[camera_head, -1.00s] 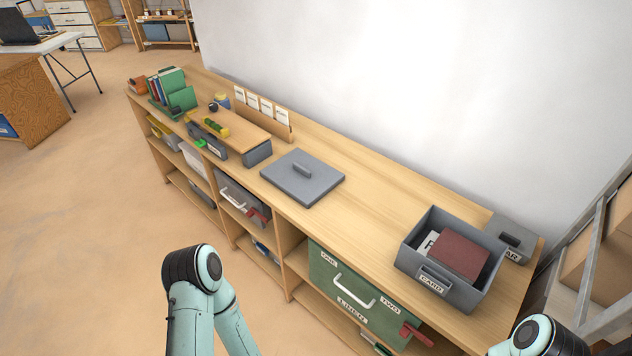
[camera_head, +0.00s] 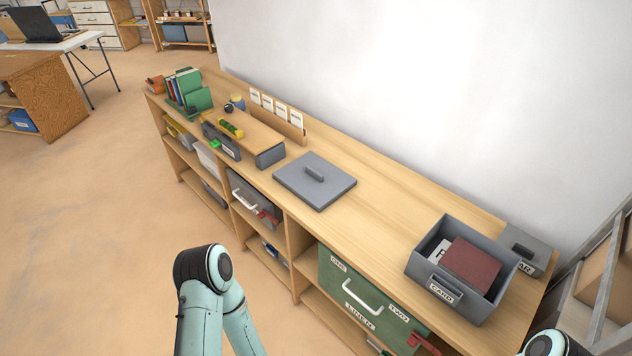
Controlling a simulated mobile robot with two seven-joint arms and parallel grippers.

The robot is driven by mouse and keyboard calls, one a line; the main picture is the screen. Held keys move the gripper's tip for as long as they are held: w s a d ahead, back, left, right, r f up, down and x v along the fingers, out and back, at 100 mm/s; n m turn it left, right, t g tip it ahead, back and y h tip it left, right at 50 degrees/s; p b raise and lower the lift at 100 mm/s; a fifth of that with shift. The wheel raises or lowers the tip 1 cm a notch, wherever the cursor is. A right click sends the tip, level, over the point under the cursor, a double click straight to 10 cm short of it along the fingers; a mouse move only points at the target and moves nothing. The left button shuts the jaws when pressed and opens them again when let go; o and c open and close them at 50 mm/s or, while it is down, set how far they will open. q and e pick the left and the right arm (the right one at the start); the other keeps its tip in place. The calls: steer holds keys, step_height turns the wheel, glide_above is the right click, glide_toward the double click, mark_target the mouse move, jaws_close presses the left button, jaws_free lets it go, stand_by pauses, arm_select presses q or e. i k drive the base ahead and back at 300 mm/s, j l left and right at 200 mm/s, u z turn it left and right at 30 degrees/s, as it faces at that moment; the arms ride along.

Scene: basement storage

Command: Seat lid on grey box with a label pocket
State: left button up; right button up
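A grey lid (camera_head: 314,182) with a bar handle on top lies flat on the wooden shelf top, near its middle. A grey open box (camera_head: 461,271) with a label pocket reading "CARD" on its front stands on the shelf top at the right. A dark red item (camera_head: 470,263) and a white labelled piece lie inside it. The lid and box are apart. Only bent parts of my two arms show at the bottom edge; neither gripper is in view.
A smaller grey lidded box (camera_head: 526,248) stands close behind the grey box. A wooden riser with card holders (camera_head: 276,117) and green folders (camera_head: 188,92) stand to the left. The shelf top between lid and box is clear. A metal rack (camera_head: 606,270) stands at the right.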

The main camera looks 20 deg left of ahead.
mark_target(316, 180)
steer(key=j+z, duration=0.15)
steer(key=z, duration=1.4)
steer(key=j+z, duration=0.35)
steer(key=k+j+z, duration=0.15)
steer(key=z, duration=0.2)
steer(key=k+j+z, duration=0.2)
steer(key=j+z, duration=0.15)
steer(key=k+j+z, duration=0.75)
steer(key=k+j, duration=0.2)
steer(key=k, duration=0.2)
steer(key=k+j+z, duration=0.1)
steer(key=k+j, duration=0.15)
steer(key=k, duration=0.3)
